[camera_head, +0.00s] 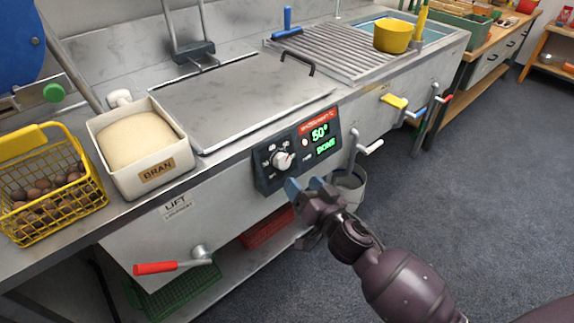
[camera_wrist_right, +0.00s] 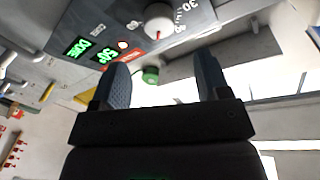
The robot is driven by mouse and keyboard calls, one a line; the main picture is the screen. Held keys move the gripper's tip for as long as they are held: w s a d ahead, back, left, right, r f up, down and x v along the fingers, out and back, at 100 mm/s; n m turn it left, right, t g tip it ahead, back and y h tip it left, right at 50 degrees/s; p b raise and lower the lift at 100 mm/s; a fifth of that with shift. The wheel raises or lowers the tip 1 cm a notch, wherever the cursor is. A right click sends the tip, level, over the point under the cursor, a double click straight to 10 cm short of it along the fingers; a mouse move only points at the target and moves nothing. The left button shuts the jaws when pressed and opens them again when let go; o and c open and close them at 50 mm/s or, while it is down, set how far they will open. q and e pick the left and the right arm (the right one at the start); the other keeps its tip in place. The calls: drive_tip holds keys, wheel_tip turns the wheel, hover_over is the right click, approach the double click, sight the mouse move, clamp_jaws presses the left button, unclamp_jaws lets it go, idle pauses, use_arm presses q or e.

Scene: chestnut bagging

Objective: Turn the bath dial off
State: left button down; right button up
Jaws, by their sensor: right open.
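The bath dial (camera_head: 283,159) is a white round knob on a dark control panel (camera_head: 262,181) on the front of the metal counter. The panel's display (camera_head: 320,133) reads 50° and DONE in green. My right gripper (camera_head: 305,184) is just below and in front of the panel, open and apart from the dial. In the right wrist view the dial (camera_wrist_right: 159,19) is at the top, beyond the open fingers (camera_wrist_right: 163,80), with nothing between them. My left gripper is not in view.
A bran box (camera_head: 165,172) and a yellow wire basket of chestnuts (camera_head: 88,208) stand at the counter's left. A red-handled lever (camera_head: 156,268) sticks out from the front at lower left. A white-handled valve (camera_head: 370,147) is right of the panel. Open floor lies to the right.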

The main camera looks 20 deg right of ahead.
sight(285, 163)
drive_tip(key=shift+w+a+b, duration=0.1)
drive_tip(key=shift+w+a, duration=0.1)
drive_tip(key=shift+w, duration=1.1)
drive_tip(key=shift+w+a+b, duration=0.15)
drive_tip(key=shift+w+a, duration=0.1)
drive_tip(key=shift+w, duration=1.05)
drive_tip(key=shift+w+a+b, duration=0.1)
drive_tip(key=shift+w+a, duration=0.1)
drive_tip(key=shift+w, duration=1.1)
drive_tip(key=c, duration=0.9)
